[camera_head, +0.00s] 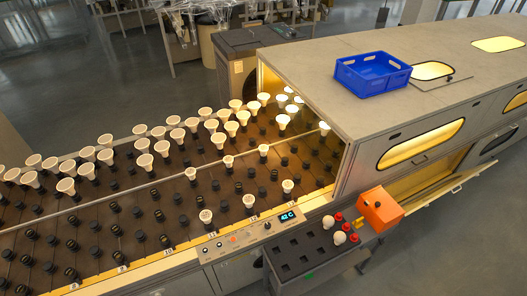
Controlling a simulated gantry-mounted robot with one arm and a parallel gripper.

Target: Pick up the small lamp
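Many white cone-shaped lamps stand upright in black sockets on the dark conveyor bed (135,207). In the front row, lamps stand at the near edge, one (206,216) at left, one (249,201) in the middle and one (288,186) at right. On the dark tray (290,262) of a cart, two small round white lamps sit at its right side, one (328,222) behind and one (340,238) in front. I cannot tell which one the task calls the small lamp. My gripper is not in view.
A grey oven tunnel (330,75) covers the bed's right end, with lit lamps inside its mouth. A blue crate (372,74) sits on top. An orange box (380,209) stands at the cart's right, beside red parts. A control panel (262,234) borders the bed. Floor at lower right is clear.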

